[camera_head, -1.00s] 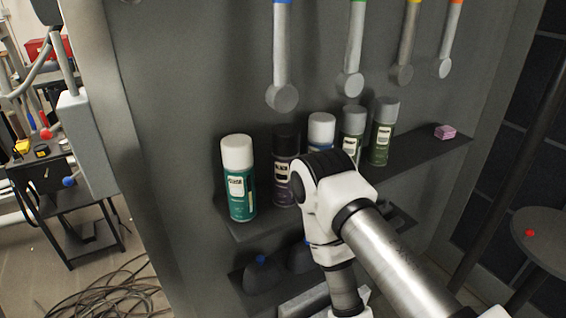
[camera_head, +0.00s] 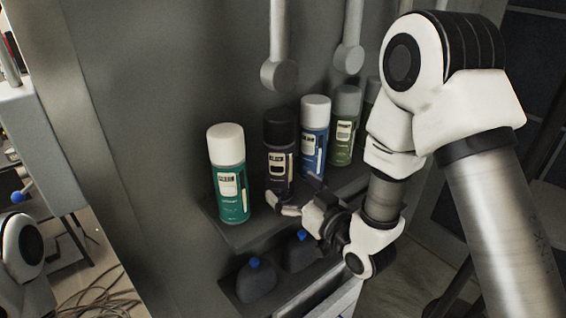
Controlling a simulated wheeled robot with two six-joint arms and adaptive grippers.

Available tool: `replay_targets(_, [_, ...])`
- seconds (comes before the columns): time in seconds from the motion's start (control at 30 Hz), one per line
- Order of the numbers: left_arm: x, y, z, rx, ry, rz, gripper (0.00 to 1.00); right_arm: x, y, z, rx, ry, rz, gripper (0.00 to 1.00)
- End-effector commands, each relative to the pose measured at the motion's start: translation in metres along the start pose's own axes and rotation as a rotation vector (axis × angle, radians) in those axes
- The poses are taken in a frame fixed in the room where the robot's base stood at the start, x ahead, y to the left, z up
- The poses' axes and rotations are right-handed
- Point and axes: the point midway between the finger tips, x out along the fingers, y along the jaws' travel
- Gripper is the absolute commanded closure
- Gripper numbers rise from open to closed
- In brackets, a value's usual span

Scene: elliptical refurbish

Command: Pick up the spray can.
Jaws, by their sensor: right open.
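Several spray cans stand upright in a row on a grey wall shelf (camera_head: 238,238). From the left they are a teal can with a white cap (camera_head: 229,175), a dark can with a black cap (camera_head: 279,150), a blue can with a white cap (camera_head: 313,140) and a green can with a grey cap (camera_head: 346,125). A further can at the right is mostly hidden behind my right arm. My right gripper (camera_head: 296,199) is open in front of the dark can, near its base; I cannot tell whether it touches the can. My left gripper is not in view.
Dark bottles with blue caps (camera_head: 256,279) stand on a lower shelf beneath the cans. Grey hanging tools (camera_head: 281,72) hang on the panel above. Cables (camera_head: 95,297) lie on the floor at the lower left.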

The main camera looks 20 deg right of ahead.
Motion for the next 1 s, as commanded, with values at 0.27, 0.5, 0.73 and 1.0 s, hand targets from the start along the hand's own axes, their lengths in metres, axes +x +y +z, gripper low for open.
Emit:
replay_targets(0.27, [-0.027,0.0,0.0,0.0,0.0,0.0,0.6,0.046,0.002,-0.004,-0.001,-0.002,0.0,0.03])
replay_targets(0.5, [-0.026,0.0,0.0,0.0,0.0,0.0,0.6,0.053,0.003,0.0,0.002,-0.004,0.002,0.03])
replay_targets(0.73, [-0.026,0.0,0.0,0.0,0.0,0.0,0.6,0.053,0.003,0.0,0.002,-0.004,0.002,0.74])
replay_targets(1.0, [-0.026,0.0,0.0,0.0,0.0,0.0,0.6,0.053,0.003,-0.001,0.001,-0.002,0.002,0.75])
